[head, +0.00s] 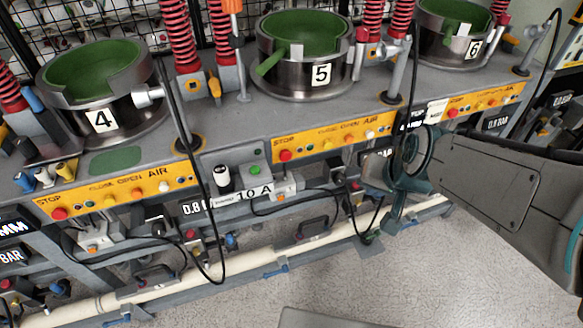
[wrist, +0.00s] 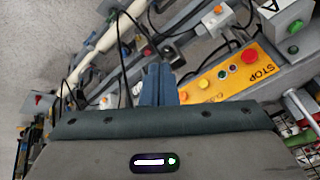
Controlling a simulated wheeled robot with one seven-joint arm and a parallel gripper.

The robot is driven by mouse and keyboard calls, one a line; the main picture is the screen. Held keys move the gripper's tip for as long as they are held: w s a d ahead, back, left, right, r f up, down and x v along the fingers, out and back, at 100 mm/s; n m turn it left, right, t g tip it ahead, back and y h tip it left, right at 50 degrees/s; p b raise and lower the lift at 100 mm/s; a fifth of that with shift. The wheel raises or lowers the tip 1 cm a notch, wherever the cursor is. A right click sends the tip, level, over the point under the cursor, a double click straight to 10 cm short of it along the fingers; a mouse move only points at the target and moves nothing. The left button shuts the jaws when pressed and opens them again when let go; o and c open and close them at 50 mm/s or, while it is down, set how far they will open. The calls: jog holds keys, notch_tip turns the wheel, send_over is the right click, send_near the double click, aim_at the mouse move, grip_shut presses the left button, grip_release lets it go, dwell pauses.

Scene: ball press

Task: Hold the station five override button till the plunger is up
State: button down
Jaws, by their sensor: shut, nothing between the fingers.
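Station five is the metal bowl press with a green inside (head: 303,35), marked 5, at top centre of the head view. Its yellow panel (head: 335,137) carries a red stop button (head: 285,155) and several smaller buttons. The panel also shows in the wrist view (wrist: 222,76). A green button (head: 255,169) sits on a grey box left of the panel, and it shows in the wrist view (wrist: 293,50); I cannot read whether it is the override. My gripper (wrist: 157,85) is shut and empty, apart from the buttons, low and right of the panel. I cannot make out the plunger.
Station 4 (head: 97,85) stands left and station 6 (head: 455,30) right. Black cables (head: 207,235) hang in front of the bench. A cream pipe (head: 225,275) runs low along the front.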

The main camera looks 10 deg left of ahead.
aim_at(281, 198)
jog(key=w+a+f+m+t+b, duration=0.3)
jog(key=w+a+f+b, duration=0.15)
jog(key=a+f, duration=0.35)
jog(key=w+a+f+m+t+b, duration=0.25)
jog(key=w+a+f+b, duration=0.35)
jog(key=f, duration=0.5)
jog(key=s+a+f+m+t+h+b, duration=0.2)
jog(key=s+f+m+t+h+b, duration=0.1)
jog(key=s+f+t+h+b, duration=0.4)
jog(key=s+f+t+b, duration=0.1)
jog(key=s+t, duration=0.1)
jog(key=shift+s+a+m, duration=0.35)
jog(key=shift+s, duration=0.05)
jog(key=shift+w+f, duration=0.1)
jog(key=w+a, duration=0.4)
jog(key=w, duration=0.3)
jog(key=shift+w+a, duration=0.2)
jog(key=shift+a, duration=0.1)
